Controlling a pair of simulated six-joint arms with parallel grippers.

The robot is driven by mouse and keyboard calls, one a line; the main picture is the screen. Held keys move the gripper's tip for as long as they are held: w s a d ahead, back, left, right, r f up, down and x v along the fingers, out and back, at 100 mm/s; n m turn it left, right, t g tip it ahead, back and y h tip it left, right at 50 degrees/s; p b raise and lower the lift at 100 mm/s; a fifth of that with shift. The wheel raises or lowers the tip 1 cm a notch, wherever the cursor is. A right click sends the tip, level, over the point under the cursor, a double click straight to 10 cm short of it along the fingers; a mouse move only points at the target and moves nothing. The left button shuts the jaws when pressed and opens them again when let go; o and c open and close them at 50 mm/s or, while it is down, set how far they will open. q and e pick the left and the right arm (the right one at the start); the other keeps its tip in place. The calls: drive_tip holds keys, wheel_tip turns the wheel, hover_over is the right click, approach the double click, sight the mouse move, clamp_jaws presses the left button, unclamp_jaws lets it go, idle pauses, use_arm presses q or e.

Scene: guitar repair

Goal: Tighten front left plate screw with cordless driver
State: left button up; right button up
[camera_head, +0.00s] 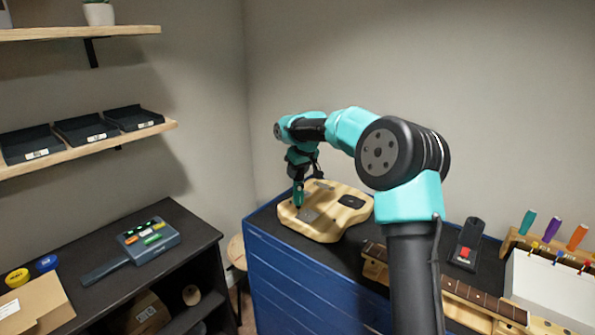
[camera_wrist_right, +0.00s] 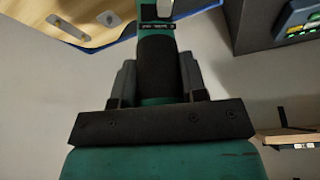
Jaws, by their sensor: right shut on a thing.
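My right gripper (camera_head: 301,160) is shut on a green and black cordless driver (camera_head: 298,190), held roughly upright with its lower end over the guitar body. The driver fills the middle of the right wrist view (camera_wrist_right: 156,65) between the two fingers. The pale wooden guitar body (camera_head: 328,228) lies flat on the blue cabinet. A grey metal plate (camera_head: 309,216) sits on it, just beside the driver's lower end. The front left screw is too small to make out, and I cannot tell whether the tip touches it. My left gripper is not in view.
A guitar neck (camera_head: 485,300) lies at the cabinet's front right, near a black device with a red part (camera_head: 468,243) and a rack of coloured screwdrivers (camera_head: 553,232). A dark bench (camera_head: 95,285) stands left. Shelves with black trays (camera_head: 82,128) hang on the wall.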

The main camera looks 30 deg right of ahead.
drive_tip(key=shift+f, duration=0.5)
idle(1.2)
drive_tip(key=shift+r, duration=0.45)
